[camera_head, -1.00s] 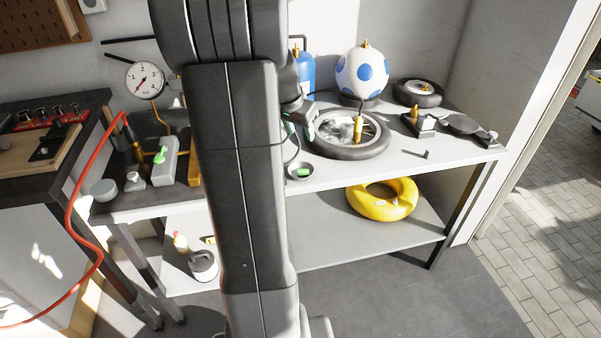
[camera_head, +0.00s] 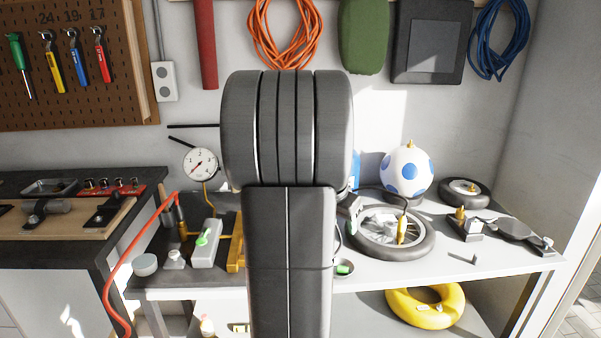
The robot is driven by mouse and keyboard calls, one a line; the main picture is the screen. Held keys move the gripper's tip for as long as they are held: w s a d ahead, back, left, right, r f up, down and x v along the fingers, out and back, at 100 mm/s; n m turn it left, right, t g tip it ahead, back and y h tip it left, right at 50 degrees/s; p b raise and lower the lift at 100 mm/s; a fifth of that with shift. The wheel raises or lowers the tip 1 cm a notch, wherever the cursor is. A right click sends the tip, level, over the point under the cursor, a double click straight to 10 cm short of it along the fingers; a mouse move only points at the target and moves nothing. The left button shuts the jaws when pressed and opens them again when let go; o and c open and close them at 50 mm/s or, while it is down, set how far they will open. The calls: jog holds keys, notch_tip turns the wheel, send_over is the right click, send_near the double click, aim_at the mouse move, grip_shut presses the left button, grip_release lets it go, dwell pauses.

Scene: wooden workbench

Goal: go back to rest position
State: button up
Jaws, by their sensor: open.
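My arm stands upright in the middle of the head view and hides much of the bench behind it.
A pressure gauge (camera_head: 201,164), red hose (camera_head: 130,262) and grey box with a green knob (camera_head: 205,243) are left of my arm. A blue-spotted ball (camera_head: 407,173) and small wheel (camera_head: 465,192) are behind right. A yellow ring (camera_head: 427,306) lies on the lower shelf.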

jog(key=x, duration=1)
jog(key=shift+f, duration=0.1)
jog(key=shift+w+r+p, duration=0.1)
jog(key=shift+r+p, duration=1.35)
jog(key=shift+r, duration=0.75)
